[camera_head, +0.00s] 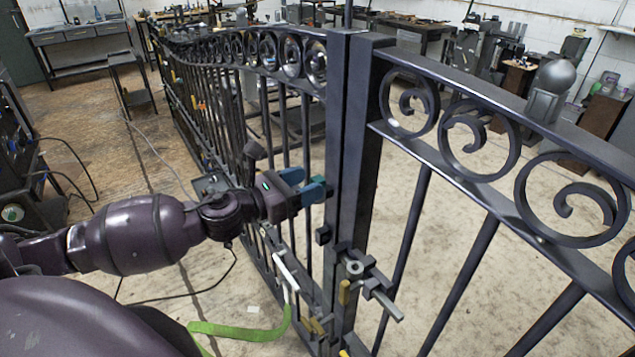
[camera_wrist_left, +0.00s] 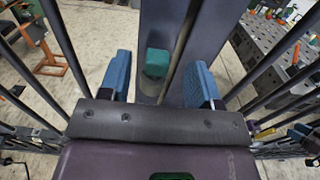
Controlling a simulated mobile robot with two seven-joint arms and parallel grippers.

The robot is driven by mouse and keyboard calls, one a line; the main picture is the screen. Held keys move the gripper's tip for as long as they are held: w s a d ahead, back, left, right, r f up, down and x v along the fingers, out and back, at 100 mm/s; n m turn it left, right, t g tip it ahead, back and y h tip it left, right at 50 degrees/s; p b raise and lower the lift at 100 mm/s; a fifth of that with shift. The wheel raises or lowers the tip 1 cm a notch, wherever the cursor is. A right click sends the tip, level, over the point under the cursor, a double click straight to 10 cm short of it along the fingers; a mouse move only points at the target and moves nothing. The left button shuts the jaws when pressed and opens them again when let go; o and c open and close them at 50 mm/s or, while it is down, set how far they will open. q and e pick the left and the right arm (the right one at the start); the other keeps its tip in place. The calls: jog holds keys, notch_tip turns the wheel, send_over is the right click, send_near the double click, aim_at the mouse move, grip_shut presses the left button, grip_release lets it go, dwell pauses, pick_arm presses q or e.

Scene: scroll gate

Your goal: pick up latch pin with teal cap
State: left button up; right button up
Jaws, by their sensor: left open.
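The latch pin's teal cap (camera_wrist_left: 157,62) shows in the left wrist view as a small rounded block against the dark gate post (camera_wrist_left: 168,28). The pin's shaft cannot be made out. My left gripper (camera_wrist_left: 160,68) is open, with one blue finger on each side of the cap and visible gaps on both sides. In the head view my left gripper (camera_head: 305,189) is at the gate post (camera_head: 343,150), pointing right. My right gripper is not in view.
A latch assembly (camera_head: 357,272) with a protruding bar sits lower on the post. A scrolled gate panel (camera_head: 500,170) extends right, and another (camera_head: 250,55) runs back left. A green strap (camera_head: 240,331) and a cable lie below my left arm. Open floor (camera_head: 100,150) lies left.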

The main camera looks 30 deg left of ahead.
aim_at(312, 181)
pick_arm(q)
jog(key=shift+p+x, duration=0.3)
jog(key=shift+x, duration=1.5)
jog(key=shift+a+f, duration=0.1)
jog(key=shift+f, duration=0.05)
jog(key=shift+c, duration=0.3)
jog(key=c, duration=1)
